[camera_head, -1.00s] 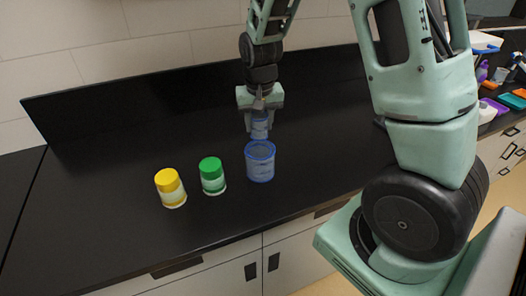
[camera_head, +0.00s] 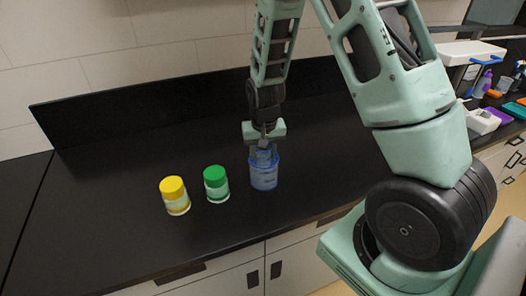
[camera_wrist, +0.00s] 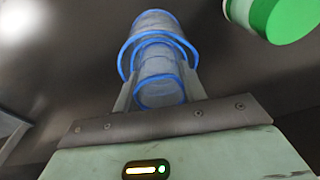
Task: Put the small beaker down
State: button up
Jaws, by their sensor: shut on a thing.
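My gripper (camera_head: 264,138) points down and is shut on the small beaker (camera_head: 263,153), which is clear with blue edges. The small beaker also shows between the fingers in the wrist view (camera_wrist: 160,90). Its lower part overlaps the mouth of a larger blue-rimmed beaker (camera_head: 264,176) standing on the black counter. In the wrist view the larger beaker (camera_wrist: 153,22) lies beyond the small one, its rim seeming to ring it. The small beaker's base is hidden, and I cannot tell whether it touches anything.
The black counter (camera_head: 110,170) is bare at the left. Bottles and trays sit far right.

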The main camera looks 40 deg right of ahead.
jog(key=shift+s+f, duration=0.15)
jog(key=shift+f, duration=0.35)
jog(key=o, duration=0.7)
jog(key=shift+o, duration=0.2)
jog(key=shift+r, duration=0.55)
jog(key=shift+a+r, duration=0.1)
jog(key=shift+r, duration=0.25)
notch_tip(320, 180, up, 11)
jog(key=s+b, duration=0.1)
jog(key=s+a+r+n+y, duration=0.15)
jog(key=s+a+n, duration=0.4)
jog(key=a, duration=0.85)
jog(key=s+a+n, duration=0.4)
jog(key=s+a, duration=0.1)
jog(key=s, duration=0.4)
jog(key=s+a+r+n+g, duration=0.1)
jog(key=s+a+n, duration=0.2)
jog(key=s+a, duration=0.2)
jog(key=s, duration=0.3)
jog(key=shift+s+a+r+n, duration=0.15)
jog(key=shift+s+a+n, duration=0.05)
jog(key=shift+s+n, duration=0.15)
